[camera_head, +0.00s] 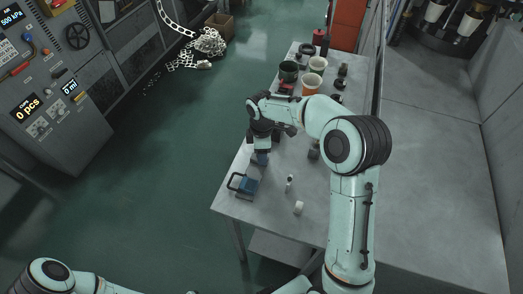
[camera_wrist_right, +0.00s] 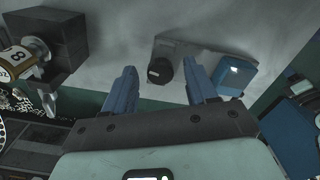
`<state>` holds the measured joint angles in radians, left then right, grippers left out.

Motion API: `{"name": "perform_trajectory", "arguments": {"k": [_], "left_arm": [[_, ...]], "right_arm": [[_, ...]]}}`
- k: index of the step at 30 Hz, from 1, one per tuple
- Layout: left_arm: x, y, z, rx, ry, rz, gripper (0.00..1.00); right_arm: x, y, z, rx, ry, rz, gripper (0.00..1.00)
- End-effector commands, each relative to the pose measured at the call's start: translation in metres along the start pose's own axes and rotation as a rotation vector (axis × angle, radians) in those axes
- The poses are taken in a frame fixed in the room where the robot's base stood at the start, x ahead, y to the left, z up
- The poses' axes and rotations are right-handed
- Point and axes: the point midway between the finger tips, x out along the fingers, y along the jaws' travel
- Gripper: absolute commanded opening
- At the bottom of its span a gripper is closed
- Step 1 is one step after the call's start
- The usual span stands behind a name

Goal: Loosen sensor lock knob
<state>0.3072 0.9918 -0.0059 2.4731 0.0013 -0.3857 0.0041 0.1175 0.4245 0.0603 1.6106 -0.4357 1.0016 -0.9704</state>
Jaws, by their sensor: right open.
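In the right wrist view, a small black knob (camera_wrist_right: 160,70) sits on a grey mounting plate (camera_wrist_right: 182,47), beside a blue sensor-like box (camera_wrist_right: 235,74). My right gripper (camera_wrist_right: 160,84) is open, with its two blue fingers on either side of the knob in the picture. A gap shows between the knob and each finger. In the head view, my right gripper (camera_head: 261,157) points down over the left edge of the table; the knob cannot be made out there. Part of my left arm shows at the bottom left, but its gripper is out of view.
A dark block with a white numbered dial (camera_wrist_right: 15,62) is left in the wrist view. The grey table (camera_head: 270,205) holds a blue item with a black frame (camera_head: 245,184), small white parts (camera_head: 298,207), and several cups (camera_head: 311,83) at the far end. Green floor lies left.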

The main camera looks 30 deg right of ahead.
Motion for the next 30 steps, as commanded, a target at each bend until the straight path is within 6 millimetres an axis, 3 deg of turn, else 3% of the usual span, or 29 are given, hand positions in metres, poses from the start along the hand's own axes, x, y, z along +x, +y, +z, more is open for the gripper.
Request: {"name": "perform_trajectory", "arguments": {"k": [18, 23, 30], "left_arm": [[-0.018, 0.011, -0.012, 0.006, 0.016, 0.006, 0.43], [-0.020, 0.012, -0.014, 0.007, 0.018, 0.006, 0.43], [-0.019, 0.012, -0.013, 0.006, 0.018, 0.006, 0.43]], "right_arm": [[-0.118, 0.001, -0.001, -0.001, 0.004, 0.005, 0.57], [-0.130, 0.000, -0.001, -0.001, 0.002, 0.003, 0.57], [-0.132, 0.000, -0.001, -0.001, 0.001, 0.001, 0.57]]}}
